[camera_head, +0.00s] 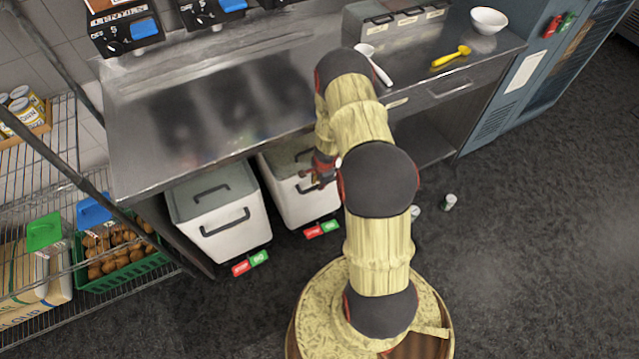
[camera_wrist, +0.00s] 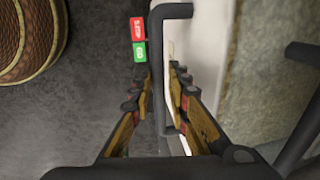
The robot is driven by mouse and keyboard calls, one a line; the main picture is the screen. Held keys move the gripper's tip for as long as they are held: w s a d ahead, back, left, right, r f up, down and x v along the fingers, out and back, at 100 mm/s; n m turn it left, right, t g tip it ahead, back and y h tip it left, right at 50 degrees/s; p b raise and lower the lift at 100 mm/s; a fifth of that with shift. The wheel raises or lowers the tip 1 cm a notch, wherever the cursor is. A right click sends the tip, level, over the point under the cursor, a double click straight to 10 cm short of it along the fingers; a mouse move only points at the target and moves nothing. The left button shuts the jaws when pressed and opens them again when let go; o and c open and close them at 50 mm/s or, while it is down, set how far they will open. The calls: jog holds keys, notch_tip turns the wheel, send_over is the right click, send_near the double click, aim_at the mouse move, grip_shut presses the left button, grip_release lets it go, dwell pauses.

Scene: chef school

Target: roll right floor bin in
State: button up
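The right floor bin (camera_head: 288,196) is white with a grey lid and a dark front handle. It stands partly under the steel counter, its front standing out past the counter edge. My gripper (camera_head: 322,172) is at its front, by the handle, and my arm hides the bin's right side. In the wrist view the bin's dark handle (camera_wrist: 158,60) runs between the two fingers of my gripper (camera_wrist: 160,74). The fingers are apart on either side of the bar; I cannot tell whether they touch it. The bin's white front (camera_wrist: 208,50) is just right.
The left floor bin (camera_head: 225,228) stands beside it, also partly out. Red and green tags (camera_head: 321,230) are at the right bin's foot. Small cans (camera_head: 449,202) lie on the floor right of my arm. A wire shelf with a green crate (camera_head: 125,275) is at left.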

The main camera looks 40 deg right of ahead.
jog(key=o, duration=0.4)
jog(key=shift+w, duration=0.15)
jog(key=r, duration=0.4)
jog(key=s+r, duration=0.1)
jog(key=r, duration=0.3)
jog(key=s+r, duration=0.1)
jog(key=r, duration=0.2)
jog(key=shift+s+a+r, duration=0.2)
jog(key=shift+a+r, duration=0.05)
jog(key=shift+r, duration=0.15)
